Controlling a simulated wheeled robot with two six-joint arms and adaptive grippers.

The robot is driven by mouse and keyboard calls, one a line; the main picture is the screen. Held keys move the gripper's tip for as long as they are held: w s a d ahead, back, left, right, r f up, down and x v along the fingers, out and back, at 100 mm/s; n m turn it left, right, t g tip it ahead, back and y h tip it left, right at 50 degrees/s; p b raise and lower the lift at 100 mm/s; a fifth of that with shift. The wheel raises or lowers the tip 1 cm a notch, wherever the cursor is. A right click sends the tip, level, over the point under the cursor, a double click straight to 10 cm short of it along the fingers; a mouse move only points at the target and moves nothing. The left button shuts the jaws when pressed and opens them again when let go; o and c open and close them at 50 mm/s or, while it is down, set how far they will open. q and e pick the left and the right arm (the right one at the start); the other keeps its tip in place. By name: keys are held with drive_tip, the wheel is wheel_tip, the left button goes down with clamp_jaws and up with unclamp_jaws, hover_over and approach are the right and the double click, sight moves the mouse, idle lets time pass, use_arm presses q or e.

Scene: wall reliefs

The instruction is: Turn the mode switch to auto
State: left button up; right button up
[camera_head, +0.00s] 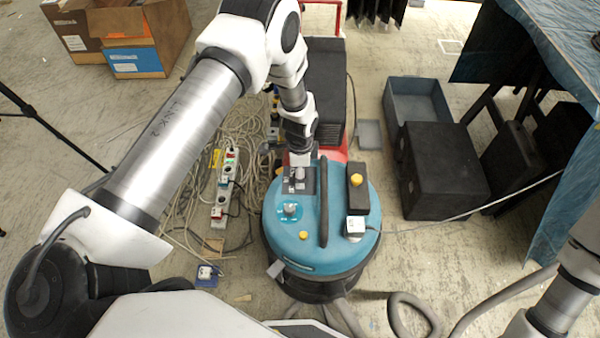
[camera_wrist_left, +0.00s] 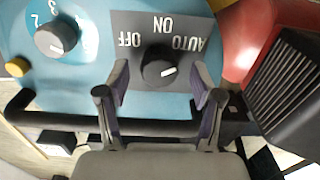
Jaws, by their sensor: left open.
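The mode switch (camera_wrist_left: 158,70) is a dark round knob on a grey plate marked OFF, ON and AUTO, upside down in the left wrist view. Its white mark lies on the knob's right side, on the side of the AUTO label. The plate (camera_head: 311,180) sits on top of a blue round vacuum machine (camera_head: 275,226). My left gripper (camera_wrist_left: 161,78) is open, one finger on each side of the knob in the picture; I see no clear contact. In the head view it (camera_head: 299,160) is above the plate. My right gripper is out of view.
A second, grey numbered dial (camera_wrist_left: 55,38) and a yellow button (camera_wrist_left: 17,67) are on the lid. A dark handle bar (camera_head: 323,205) runs beside the plate. A black box with a yellow knob (camera_head: 357,190) stands right of it. Cables and power strips (camera_head: 225,180) lie left.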

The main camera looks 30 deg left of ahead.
use_arm(q)
wheel_tip(320, 180, up, 11)
drive_tip(key=shift+r, duration=0.15)
idle(0.4)
drive_tip(key=s+f+n, duration=0.2)
drive_tip(key=s+f, duration=0.1)
drive_tip(key=s, duration=0.1)
drive_tip(key=s+f+n, duration=0.1)
drive_tip(key=s+f, duration=0.3)
drive_tip(key=s, duration=0.1)
drive_tip(key=s+d+f+n, duration=0.1)
drive_tip(key=s+f+n, duration=0.1)
drive_tip(key=s+f, duration=0.1)
drive_tip(key=shift+s+f+n, duration=0.15)
drive_tip(key=shift+s+n, duration=0.15)
drive_tip(key=shift+s, duration=0.35)
drive_tip(key=s+f+n, duration=0.2)
drive_tip(key=s+n, duration=0.4)
drive_tip(key=s, duration=0.8)
wheel_tip(320, 180, up, 12)
drive_tip(key=s+n+p, duration=0.1)
drive_tip(key=p, duration=1.1)
drive_tip(key=shift+s+d, duration=0.2)
drive_tip(key=shift+s, duration=0.1)
